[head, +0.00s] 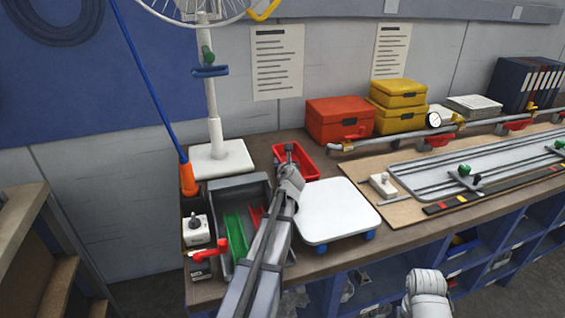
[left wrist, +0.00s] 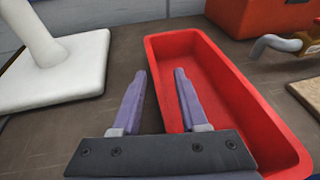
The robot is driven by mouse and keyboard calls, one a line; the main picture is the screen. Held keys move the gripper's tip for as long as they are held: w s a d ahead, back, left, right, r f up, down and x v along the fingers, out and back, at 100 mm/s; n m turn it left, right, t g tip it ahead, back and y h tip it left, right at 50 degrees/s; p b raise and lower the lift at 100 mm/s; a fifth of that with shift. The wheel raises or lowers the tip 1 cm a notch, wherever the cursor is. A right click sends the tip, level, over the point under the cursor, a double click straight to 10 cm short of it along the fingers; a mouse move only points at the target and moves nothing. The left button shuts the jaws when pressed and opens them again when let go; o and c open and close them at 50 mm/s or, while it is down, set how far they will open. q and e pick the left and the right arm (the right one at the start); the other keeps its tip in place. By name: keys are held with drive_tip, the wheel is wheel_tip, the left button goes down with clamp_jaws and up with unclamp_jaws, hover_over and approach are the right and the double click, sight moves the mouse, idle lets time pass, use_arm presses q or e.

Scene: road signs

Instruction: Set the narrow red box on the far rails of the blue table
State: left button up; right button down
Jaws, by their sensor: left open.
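The narrow red box (head: 310,164) is an open-topped tray on the brown bench top, left of the middle in the head view. It fills the right half of the left wrist view (left wrist: 215,75). My left gripper (head: 289,150) is open over the box's left side. In the left wrist view its fingers (left wrist: 160,80) appear on either side of the box's left wall, with a gap; contact cannot be told. The table has a brown top and blue shelving (head: 500,238) below. Grey rails (head: 480,165) lie on a board at the right. My right gripper is out of view.
A white plate on blue feet (head: 337,211) is just right of my left arm. A white stand base (head: 222,160) and a grey bin (head: 222,192) are at left. Red (head: 340,119) and yellow (head: 398,105) cases stand behind. A pipe (head: 385,142) runs along the back.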

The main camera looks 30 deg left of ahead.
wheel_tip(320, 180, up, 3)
drive_tip(key=p, duration=0.3)
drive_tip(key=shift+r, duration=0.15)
use_arm(q)
drive_tip(key=v, duration=1.2)
drive_tip(key=shift+p, duration=0.3)
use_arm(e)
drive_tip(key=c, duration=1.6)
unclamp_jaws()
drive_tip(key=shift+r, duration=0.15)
